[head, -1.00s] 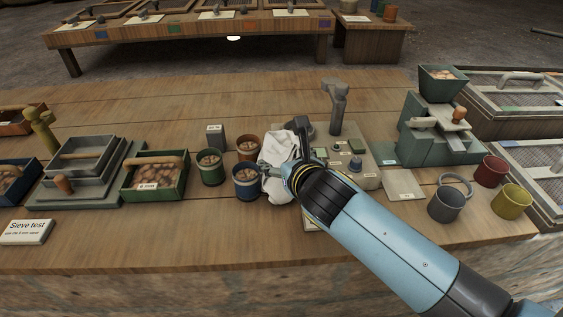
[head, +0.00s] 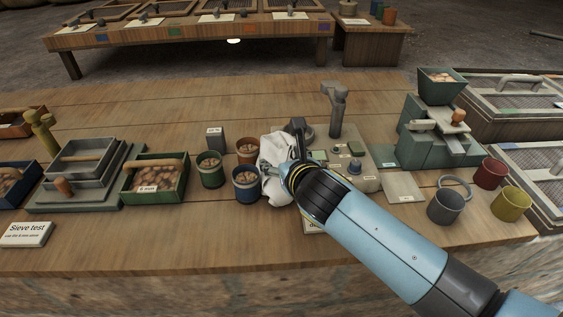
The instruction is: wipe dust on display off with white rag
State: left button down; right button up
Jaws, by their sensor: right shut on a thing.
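My right gripper (head: 272,168) is shut on the white rag (head: 277,148), which hangs crumpled around the fingers just above or on the table; I cannot tell whether it touches. The rag is at the left edge of a beige-grey device (head: 365,182) with a post and small buttons. A small green panel (head: 320,155) shows beside my right wrist; I cannot tell whether it is the display. No dust can be made out. My wrist hides part of the device. My left gripper is not in view.
Cups with nuggets (head: 246,184) stand close left of the rag. A green tray (head: 155,180) and grey sieves (head: 80,165) are farther left. A green machine (head: 440,140) and empty mugs (head: 447,203) are at right. The table's front left is mostly clear.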

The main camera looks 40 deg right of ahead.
jog(key=shift+s+f, duration=0.3)
jog(key=shift+f, duration=0.15)
grip_shut()
dwell(0.3)
notch_tip(320, 180, up, 13)
jog(key=p, duration=1.4)
jog(key=shift+w+f, duration=0.2)
jog(key=shift+w, duration=0.05)
